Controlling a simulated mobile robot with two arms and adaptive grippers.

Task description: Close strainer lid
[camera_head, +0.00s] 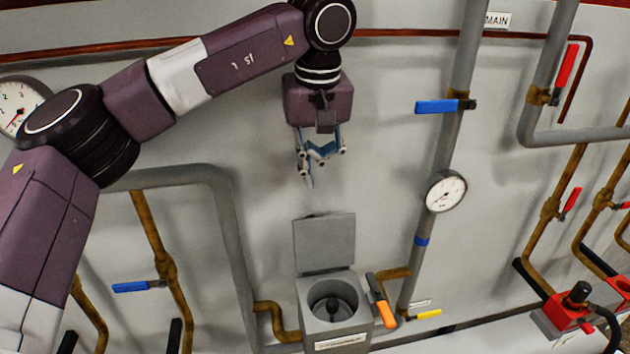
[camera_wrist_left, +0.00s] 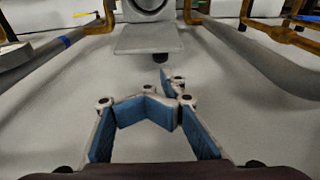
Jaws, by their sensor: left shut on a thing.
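The strainer (camera_head: 333,309) is a grey box low on the wall, with a round opening and a dark post inside. Its flat square grey lid (camera_head: 324,244) stands raised at the back edge, so the strainer is open. The lid also shows at the top of the left wrist view (camera_wrist_left: 148,39). My left gripper (camera_head: 318,155), with blue-padded fingers, hangs above the lid, clear of it. In the left wrist view the linked fingers (camera_wrist_left: 160,104) are drawn together, and I see no separate object between them. My right gripper is out of view.
An orange-handled lever (camera_head: 381,301) is close beside the strainer's right side. A grey pipe (camera_head: 228,250) stands to its left, and a pipe with a gauge (camera_head: 446,191) to its right. The wall around the gripper is clear.

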